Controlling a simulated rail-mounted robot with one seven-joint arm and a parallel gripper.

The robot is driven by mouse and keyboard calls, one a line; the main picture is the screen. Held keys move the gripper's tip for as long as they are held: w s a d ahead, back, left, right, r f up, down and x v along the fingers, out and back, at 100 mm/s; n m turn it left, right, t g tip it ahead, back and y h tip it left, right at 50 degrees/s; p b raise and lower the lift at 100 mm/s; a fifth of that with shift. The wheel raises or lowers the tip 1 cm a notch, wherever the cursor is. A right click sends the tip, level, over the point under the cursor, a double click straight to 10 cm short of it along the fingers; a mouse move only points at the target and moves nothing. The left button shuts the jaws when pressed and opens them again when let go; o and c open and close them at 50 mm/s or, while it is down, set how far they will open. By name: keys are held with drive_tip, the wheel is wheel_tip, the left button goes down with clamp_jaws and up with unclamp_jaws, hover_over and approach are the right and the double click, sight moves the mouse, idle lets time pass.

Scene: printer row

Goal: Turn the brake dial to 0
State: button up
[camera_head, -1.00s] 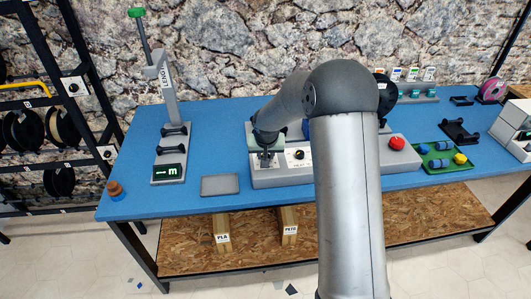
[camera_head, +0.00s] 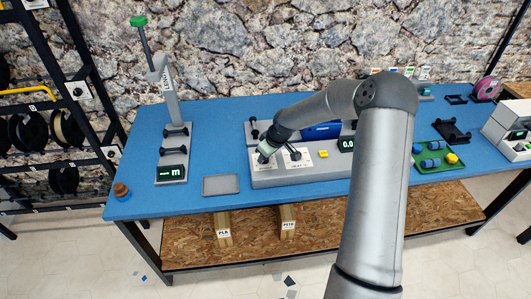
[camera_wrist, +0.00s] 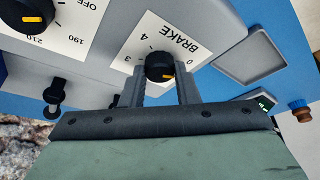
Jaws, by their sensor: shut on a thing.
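The figures 0, 3 and 4 show; others are hidden behind my gripper. The 0 is right of the knob in the wrist view. My gripper (camera_wrist: 161,82) is shut on the knob, one finger on each side. In the head view my gripper (camera_head: 265,153) is tilted at the left end of the grey machine (camera_head: 290,177), covering the dial.
A second dial (camera_wrist: 32,14), marked OFF, 190 and 210, is beside it. The grey tray (camera_head: 221,185) lies to the left, near the scale-like stand (camera_head: 170,173). A yellow button (camera_head: 323,154) and a display (camera_head: 346,145) are right of the dials.

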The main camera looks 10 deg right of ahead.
drive_tip(key=shift+n, duration=0.5)
drive_tip(key=o, duration=1)
drive_tip(key=b+v, duration=0.1)
drive_tip(key=v, duration=1.6)
drive_tip(key=shift+w+d+r, duration=0.1)
drive_tip(key=shift+d+r, duration=0.1)
